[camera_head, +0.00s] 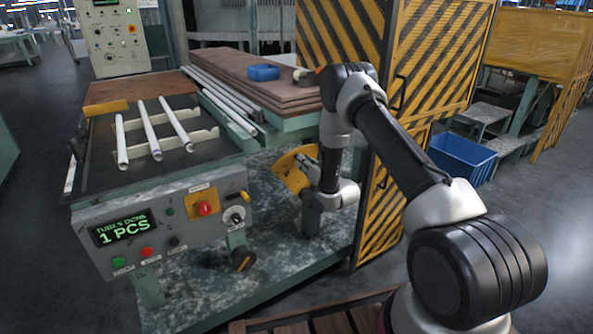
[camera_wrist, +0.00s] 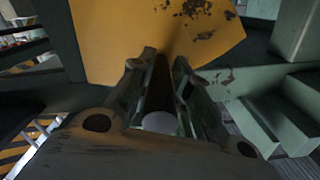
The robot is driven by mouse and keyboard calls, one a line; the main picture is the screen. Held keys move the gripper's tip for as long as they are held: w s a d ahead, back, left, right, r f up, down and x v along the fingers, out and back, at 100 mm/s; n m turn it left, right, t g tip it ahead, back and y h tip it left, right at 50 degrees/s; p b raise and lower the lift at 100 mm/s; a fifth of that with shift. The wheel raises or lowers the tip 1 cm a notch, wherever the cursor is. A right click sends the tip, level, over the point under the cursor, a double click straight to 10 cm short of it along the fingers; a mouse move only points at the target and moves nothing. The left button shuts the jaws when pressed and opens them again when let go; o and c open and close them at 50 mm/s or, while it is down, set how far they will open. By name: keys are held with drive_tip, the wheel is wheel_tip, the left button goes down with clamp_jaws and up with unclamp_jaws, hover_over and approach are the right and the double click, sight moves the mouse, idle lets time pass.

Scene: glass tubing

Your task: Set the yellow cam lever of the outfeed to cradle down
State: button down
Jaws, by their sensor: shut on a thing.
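The yellow cam lever (camera_head: 291,170) shows in the head view as a worn yellow fan-shaped plate low on the machine's right side, below the stacked boards. My gripper (camera_head: 308,188) is at its right edge, partly hidden by my wrist. In the wrist view the yellow plate (camera_wrist: 150,35) fills the top middle, just beyond the fingertips. My gripper (camera_wrist: 163,65) is shut on a narrow dark part between its fingers, which looks like the lever's grip. A pale round end shows low between the fingers. How the grip joins the plate is hidden.
Glass tubes (camera_head: 152,130) lie on white notched rails on the machine's bed. The control panel (camera_head: 165,230) reads 1 PCS. A striped yellow guard (camera_head: 425,70) stands close to the right of my wrist. A blue bin (camera_head: 462,158) is on the floor beyond.

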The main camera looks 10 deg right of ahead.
drive_tip(key=shift+w+d+r+m, duration=0.15)
drive_tip(key=shift+w+d, duration=0.15)
drive_tip(key=shift+d, duration=0.65)
drive_tip(key=shift+w+d+m, duration=0.15)
drive_tip(key=shift+w+d, duration=0.1)
drive_tip(key=shift+d, duration=0.65)
drive_tip(key=c, duration=1.4)
unclamp_jaws()
drive_tip(key=shift+o, duration=0.5)
drive_tip(key=shift+s+f, duration=0.15)
drive_tip(key=shift+f, duration=0.05)
drive_tip(key=v, duration=1.1)
drive_tip(key=shift+s+r, duration=0.25)
drive_tip(key=shift+s, duration=0.05)
